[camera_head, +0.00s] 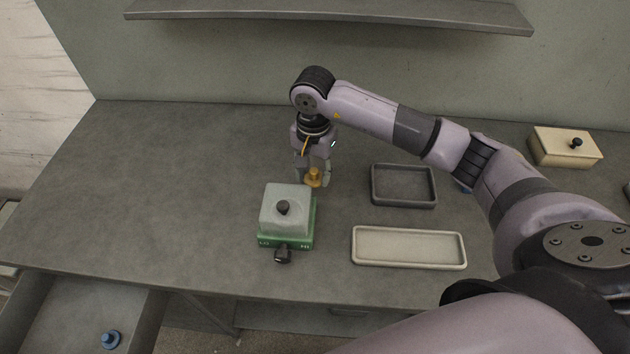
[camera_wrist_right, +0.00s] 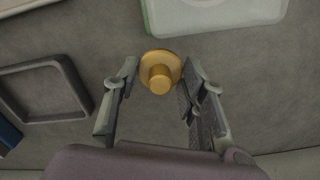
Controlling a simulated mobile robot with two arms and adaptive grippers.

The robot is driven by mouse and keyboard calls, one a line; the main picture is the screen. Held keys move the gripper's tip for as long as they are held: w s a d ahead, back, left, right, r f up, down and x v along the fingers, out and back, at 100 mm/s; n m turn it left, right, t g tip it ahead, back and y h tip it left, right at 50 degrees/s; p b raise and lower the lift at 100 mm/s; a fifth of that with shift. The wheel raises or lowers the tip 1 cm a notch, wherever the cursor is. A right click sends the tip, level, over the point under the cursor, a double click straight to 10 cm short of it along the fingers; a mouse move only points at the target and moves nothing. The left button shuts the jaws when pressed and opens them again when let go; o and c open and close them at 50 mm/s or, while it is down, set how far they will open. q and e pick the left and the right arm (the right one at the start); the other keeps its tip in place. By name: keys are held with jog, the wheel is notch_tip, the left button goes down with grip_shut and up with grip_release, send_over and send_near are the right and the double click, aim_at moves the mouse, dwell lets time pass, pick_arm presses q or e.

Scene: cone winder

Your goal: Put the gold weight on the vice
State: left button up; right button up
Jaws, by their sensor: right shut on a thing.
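The gold weight (camera_head: 314,177) is a small round piece with a knob, behind the green device. It also shows in the right wrist view (camera_wrist_right: 160,72), between the fingertips. My right gripper (camera_head: 313,180) points down and is shut on the gold weight, low over the table; I cannot tell whether the weight touches the tabletop. It also shows in the right wrist view (camera_wrist_right: 160,82). I cannot identify a vice for certain. A blue thing (camera_head: 463,187) is mostly hidden behind my right arm; a blue edge (camera_wrist_right: 8,135) shows in the right wrist view. My left gripper is not in view.
A green device (camera_head: 307,236) bears a pale block (camera_head: 285,212) with a black knob. A dark tray (camera_head: 404,203) and pale tray (camera_head: 408,264) lie right of it. A cream box (camera_head: 566,150) stands far right. An open drawer (camera_head: 60,310) holds a blue weight (camera_head: 110,340). The table's left is clear.

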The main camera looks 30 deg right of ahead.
aim_at(314, 181)
notch_tip(314, 181, down, 6)
jog(key=shift+r+p, duration=0.15)
jog(key=shift+p, duration=0.45)
jog(key=shift+f, duration=0.2)
jog(key=shift+f, duration=0.1)
jog(key=shift+f+b, duration=0.15)
jog(key=shift+b, duration=0.15)
jog(key=o, duration=1.2)
jog(key=shift+c, duration=0.2)
